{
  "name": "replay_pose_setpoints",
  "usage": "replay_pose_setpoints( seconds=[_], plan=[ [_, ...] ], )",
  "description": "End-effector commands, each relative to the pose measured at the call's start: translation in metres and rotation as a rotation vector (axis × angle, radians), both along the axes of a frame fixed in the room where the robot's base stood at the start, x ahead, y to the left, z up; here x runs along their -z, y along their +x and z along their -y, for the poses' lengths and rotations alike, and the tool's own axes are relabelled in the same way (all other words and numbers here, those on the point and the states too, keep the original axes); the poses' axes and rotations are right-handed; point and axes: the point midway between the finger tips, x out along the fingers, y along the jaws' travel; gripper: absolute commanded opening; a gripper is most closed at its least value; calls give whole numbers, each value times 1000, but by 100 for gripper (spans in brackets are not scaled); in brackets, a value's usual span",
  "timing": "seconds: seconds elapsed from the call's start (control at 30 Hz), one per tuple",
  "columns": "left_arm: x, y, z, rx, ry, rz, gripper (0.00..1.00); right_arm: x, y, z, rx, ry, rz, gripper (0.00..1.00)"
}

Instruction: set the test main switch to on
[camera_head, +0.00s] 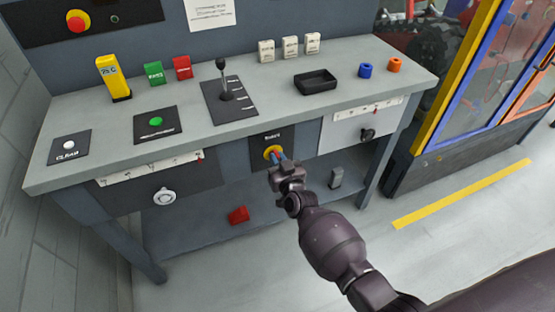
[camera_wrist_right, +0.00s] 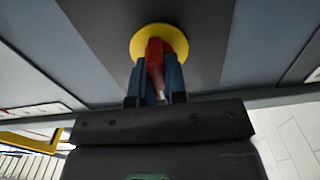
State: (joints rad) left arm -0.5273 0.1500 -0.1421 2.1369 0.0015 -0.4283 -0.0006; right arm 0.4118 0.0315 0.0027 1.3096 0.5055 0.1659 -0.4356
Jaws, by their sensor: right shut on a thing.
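The main switch is a red handle on a yellow round plate (camera_head: 271,151), on a dark panel in the bench's front face. In the right wrist view the yellow plate (camera_wrist_right: 139,38) and the red handle (camera_wrist_right: 154,55) show close up. My right gripper (camera_head: 277,158) is at the switch, its blue-grey fingers (camera_wrist_right: 157,80) shut on the red handle from both sides. The label above the switch is too small to read surely. The fingers hide part of the handle. My left gripper is not in view.
Above, the bench top (camera_head: 270,110) bears a lever (camera_head: 224,80), a black tray (camera_head: 316,82), and several coloured blocks and buttons. A round knob (camera_head: 164,196) and a black knob (camera_head: 367,134) sit on the front panels. A red block (camera_head: 238,215) lies on the lower shelf.

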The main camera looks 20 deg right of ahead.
Motion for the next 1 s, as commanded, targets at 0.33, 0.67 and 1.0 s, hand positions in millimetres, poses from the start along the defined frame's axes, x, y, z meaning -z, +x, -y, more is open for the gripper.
replay_pose_setpoints(
  seconds=[0.33,0.67,1.0],
  plan=[
    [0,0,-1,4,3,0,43,1,0,1,0,237,-9,0],
    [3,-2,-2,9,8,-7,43,3,-1,2,0,551,-21,0],
    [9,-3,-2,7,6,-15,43,4,-1,3,1,873,-33,0]
  ],
)
